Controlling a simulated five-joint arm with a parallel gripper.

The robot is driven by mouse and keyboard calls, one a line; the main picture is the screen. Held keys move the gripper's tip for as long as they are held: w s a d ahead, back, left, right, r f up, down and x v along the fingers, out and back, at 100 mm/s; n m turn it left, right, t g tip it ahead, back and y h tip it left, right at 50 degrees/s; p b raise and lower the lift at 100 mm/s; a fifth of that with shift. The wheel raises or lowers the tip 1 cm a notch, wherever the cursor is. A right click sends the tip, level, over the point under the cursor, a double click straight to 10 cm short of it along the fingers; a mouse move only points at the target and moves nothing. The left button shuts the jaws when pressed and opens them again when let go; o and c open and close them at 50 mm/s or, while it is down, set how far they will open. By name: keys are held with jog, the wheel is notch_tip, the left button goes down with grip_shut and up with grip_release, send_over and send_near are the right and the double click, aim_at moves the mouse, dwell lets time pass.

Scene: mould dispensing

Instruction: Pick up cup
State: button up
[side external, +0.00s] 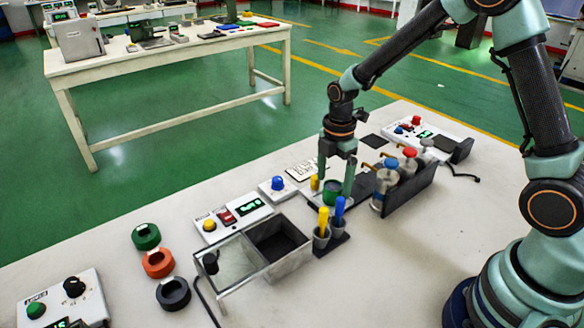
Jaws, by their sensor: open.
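A small green cup (332,193) with a dark green top stands upright at the middle of the white worktable. My gripper (335,184) points straight down over it and is open. One finger is to the cup's left and back, the other to its right, with the cup between them in the picture. The right finger hides part of the cup's right side. I cannot tell whether either finger touches the cup.
Close in front, a dark holder (332,243) carries a yellow and a blue tool. Bottles with red and blue caps (388,176) stand in a black rack to the right. An open metal box (288,268) is at front left. Coloured rings (158,263) lie further left.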

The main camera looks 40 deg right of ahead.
jog(key=shift+f, duration=1.35)
jog(key=c, duration=1.4)
jog(key=shift+r, duration=0.1)
